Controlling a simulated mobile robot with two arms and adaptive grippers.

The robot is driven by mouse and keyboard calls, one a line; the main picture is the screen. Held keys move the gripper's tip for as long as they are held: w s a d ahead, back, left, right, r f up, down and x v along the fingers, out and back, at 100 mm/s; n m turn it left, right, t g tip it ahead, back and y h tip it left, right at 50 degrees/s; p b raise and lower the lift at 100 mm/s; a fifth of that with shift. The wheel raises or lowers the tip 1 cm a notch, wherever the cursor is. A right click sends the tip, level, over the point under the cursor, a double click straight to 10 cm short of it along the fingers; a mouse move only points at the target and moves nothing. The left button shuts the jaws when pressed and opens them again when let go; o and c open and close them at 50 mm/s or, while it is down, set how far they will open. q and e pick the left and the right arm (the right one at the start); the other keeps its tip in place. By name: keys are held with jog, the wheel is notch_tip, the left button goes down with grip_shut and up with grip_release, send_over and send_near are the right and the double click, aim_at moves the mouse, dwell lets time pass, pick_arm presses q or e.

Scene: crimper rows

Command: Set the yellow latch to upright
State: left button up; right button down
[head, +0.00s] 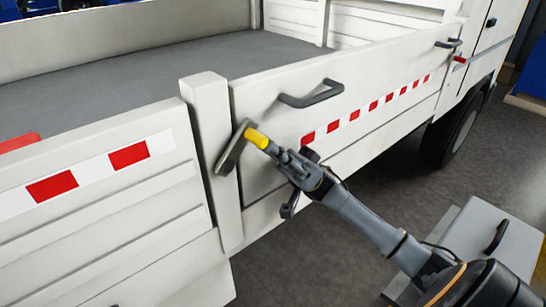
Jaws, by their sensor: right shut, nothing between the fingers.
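The yellow latch (257,138) is on the side of a white truck bed, next to the corner post. Its yellow grip joins a dark grey plate (230,155) that lies tilted across the gap between the post and the side panel. The grip points right and slightly down, not upright. My right gripper (274,150) is shut and empty, with its tips right at the lower right end of the yellow grip. I cannot tell whether they touch it. My left gripper is not in view.
A grey handle (311,95) sits on the side panel above and right of my right gripper. The white post (209,130) stands left of the latch. A truck wheel (462,133) is at the right. Dark floor lies below the panel.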

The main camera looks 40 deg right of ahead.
aim_at(256, 137)
jog(key=r+h+p, duration=0.1)
jog(key=h, duration=0.1)
jog(key=a+r+h, duration=0.1)
jog(key=shift+r+h+p, duration=0.3)
jog(key=shift+h+p, duration=0.1)
jog(key=shift+a+r, duration=0.15)
jog(key=shift+p+x, duration=1)
jog(key=shift+x, duration=0.1)
jog(key=shift+r, duration=0.15)
